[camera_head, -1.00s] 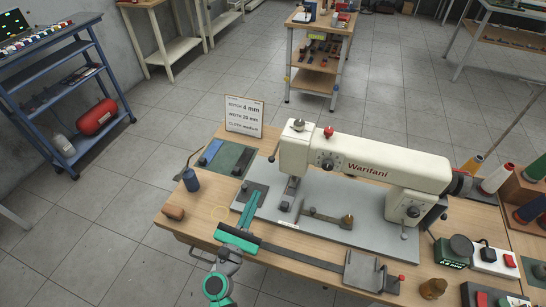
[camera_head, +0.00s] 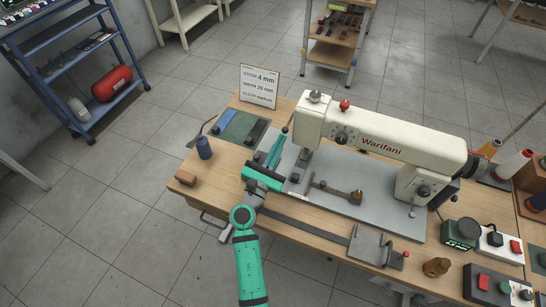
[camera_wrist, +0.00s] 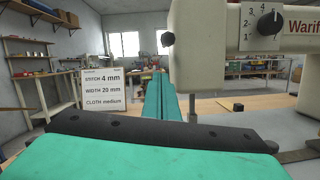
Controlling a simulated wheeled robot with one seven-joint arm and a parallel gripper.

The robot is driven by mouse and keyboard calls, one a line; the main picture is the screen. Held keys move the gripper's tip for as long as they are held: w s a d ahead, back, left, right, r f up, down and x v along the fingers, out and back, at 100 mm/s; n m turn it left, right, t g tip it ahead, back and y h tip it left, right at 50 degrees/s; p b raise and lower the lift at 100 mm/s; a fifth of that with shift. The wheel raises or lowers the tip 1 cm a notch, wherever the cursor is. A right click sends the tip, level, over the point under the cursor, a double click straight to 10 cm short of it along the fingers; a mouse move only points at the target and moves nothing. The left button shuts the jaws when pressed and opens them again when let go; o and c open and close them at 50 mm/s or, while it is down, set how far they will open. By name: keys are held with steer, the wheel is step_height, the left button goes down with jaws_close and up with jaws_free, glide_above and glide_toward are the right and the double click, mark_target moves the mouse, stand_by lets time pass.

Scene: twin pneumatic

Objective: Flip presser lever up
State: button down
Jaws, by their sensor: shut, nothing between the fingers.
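The cream sewing machine (camera_head: 385,140) stands on a grey bed plate on the wooden table. Its head also fills the upper right of the wrist view (camera_wrist: 210,60). A small dark knob (camera_wrist: 167,39) sticks out at the left side of the head in the wrist view; it looks like the presser lever's end, but I cannot be sure. My green gripper (camera_head: 274,157) is shut and empty, its fingers pointing to the back beside the head's left side. In the wrist view the fingers (camera_wrist: 160,95) are below the knob and appear apart from it. The presser foot is mostly hidden.
A card (camera_head: 259,87) reading stitch 4 mm, width 20 mm, cloth medium stands at the table's back. A metal arm (camera_head: 335,190) lies on the bed. The table's front left is clear.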

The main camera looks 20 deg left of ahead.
mark_target(289, 122)
steer(key=shift+d+r, duration=0.25)
steer(key=shift+r, duration=0.75)
steer(key=shift+d+r, duration=0.2)
steer(key=shift+r, duration=0.75)
steer(key=shift+w+d+r, duration=0.1)
steer(key=shift+d, duration=0.1)
